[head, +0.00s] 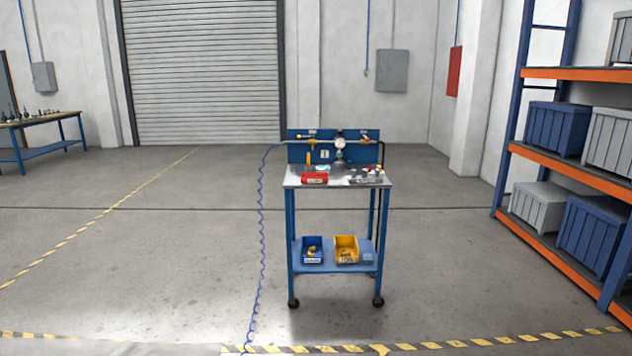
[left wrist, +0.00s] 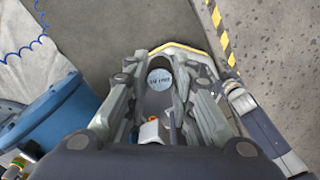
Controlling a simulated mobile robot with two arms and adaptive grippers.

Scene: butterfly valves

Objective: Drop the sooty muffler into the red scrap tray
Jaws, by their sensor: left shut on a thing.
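My left gripper (left wrist: 160,90) is shut on a dark thing with a round pale-blue lettered label (left wrist: 159,79); I cannot tell for sure that it is the sooty muffler. A white piece with an orange spot (left wrist: 150,131) shows between the fingers, nearer the wrist. In the head view the red scrap tray (head: 314,181) sits at the front left of the cart's top; its inside is too small to read. Neither gripper is in the head view.
The blue cart (head: 289,230) carries a back panel (head: 304,155) with a gauge (head: 341,143). Blue (head: 313,258) and yellow (head: 347,257) bins sit on its lower shelf. A coiled blue hose (head: 261,215) hangs at its left. The floor around is clear; racking (head: 560,155) stands right.

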